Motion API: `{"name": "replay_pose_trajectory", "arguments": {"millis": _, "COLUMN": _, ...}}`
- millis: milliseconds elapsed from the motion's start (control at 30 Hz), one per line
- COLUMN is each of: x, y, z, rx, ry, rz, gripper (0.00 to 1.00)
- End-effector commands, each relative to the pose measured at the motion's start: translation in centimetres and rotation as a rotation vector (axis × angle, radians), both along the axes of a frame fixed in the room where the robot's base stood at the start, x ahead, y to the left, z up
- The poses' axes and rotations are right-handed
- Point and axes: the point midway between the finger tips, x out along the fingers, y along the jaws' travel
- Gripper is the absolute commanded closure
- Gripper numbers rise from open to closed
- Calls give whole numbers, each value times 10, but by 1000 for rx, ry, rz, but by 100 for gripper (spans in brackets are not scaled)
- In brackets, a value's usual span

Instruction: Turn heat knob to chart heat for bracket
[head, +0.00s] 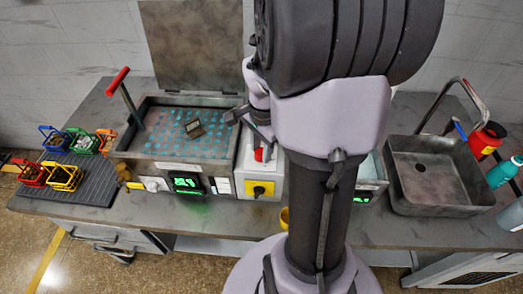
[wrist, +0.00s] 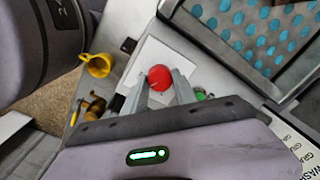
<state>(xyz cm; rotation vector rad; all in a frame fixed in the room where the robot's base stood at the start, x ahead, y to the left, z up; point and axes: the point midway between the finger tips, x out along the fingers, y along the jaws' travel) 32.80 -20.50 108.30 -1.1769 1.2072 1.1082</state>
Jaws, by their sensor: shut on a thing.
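A round red knob (wrist: 160,77) stands on a pale panel (wrist: 150,52) in the wrist view. My gripper (wrist: 162,80) is shut on it, with one finger on each side. In the head view the red knob (head: 263,154) shows in part beside my gripper (head: 262,145), and my arm hides much around it. No pointer mark or scale is readable on the knob. A small dark bracket-like part (head: 194,128) lies on the teal-dotted bed of the open basin (head: 150,115). A white label (wrist: 300,150) with partly cut-off writing is at the right edge of the wrist view.
A yellow plate with a dark knob (head: 260,189) and a green-lit display (head: 187,183) are on the front. A yellow cup (wrist: 97,65) stands nearby. Small colored baskets (head: 62,177) sit at left on a dark mat. A sink (head: 438,170) and bottles are at right.

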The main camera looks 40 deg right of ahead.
Motion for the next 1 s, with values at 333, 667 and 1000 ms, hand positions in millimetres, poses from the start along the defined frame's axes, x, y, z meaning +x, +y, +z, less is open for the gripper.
{"name": "replay_pose_trajectory", "arguments": {"millis": 333, "x": 1, "y": 0, "z": -1, "rx": -1, "ry": -3, "rz": -276, "gripper": 100}}
{"name": "replay_pose_trajectory", "arguments": {"millis": 667, "x": 0, "y": 0, "z": 0, "rx": 0, "ry": -2, "rz": -429, "gripper": 100}}
{"name": "replay_pose_trajectory", "arguments": {"millis": 1000, "x": 0, "y": 0, "z": 0, "rx": 0, "ry": -1, "rz": -473, "gripper": 100}}
